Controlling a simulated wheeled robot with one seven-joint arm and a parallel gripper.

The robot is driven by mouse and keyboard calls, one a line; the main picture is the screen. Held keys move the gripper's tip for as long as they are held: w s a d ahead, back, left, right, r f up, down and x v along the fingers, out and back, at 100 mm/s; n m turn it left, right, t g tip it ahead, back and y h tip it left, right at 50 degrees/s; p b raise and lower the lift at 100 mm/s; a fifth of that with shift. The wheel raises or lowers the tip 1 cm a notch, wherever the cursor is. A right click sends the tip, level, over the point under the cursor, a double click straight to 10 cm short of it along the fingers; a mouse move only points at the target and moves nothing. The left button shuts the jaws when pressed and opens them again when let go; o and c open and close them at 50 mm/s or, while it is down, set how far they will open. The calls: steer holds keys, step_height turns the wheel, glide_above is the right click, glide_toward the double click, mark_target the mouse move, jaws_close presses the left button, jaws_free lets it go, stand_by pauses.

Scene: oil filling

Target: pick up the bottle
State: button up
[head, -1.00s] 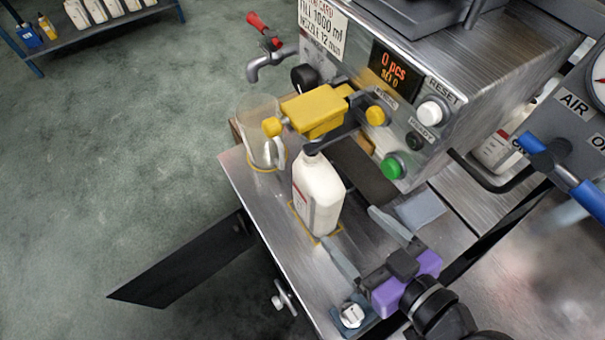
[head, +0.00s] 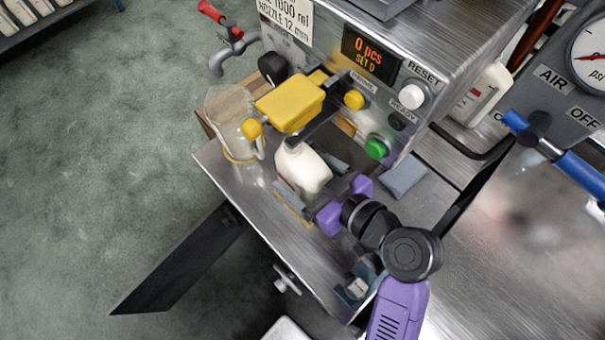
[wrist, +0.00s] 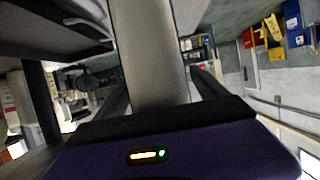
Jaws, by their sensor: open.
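The white bottle (head: 303,170) stands upright on the metal shelf under the yellow nozzle block (head: 290,101) of the filling machine. My gripper (head: 305,178) is at the bottle, with its fingers reaching along both sides of it. The jaws are open and the bottle is between them; whether the fingers touch it I cannot tell. In the wrist view the pale bottle (wrist: 152,55) fills the space between the two dark fingers. The lower part of the bottle is partly hidden by my gripper in the head view.
A clear jug (head: 238,130) stands left of the bottle. The machine front with its green button (head: 376,148) is close behind and right. A small capped part (head: 356,287) sits near the shelf's front edge. Another white bottle (head: 482,95) stands at the right.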

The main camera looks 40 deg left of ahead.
steer(key=shift+a+f, duration=0.1)
steer(key=shift+a, duration=0.05)
steer(key=c, duration=1.4)
steer(key=shift+c, duration=0.2)
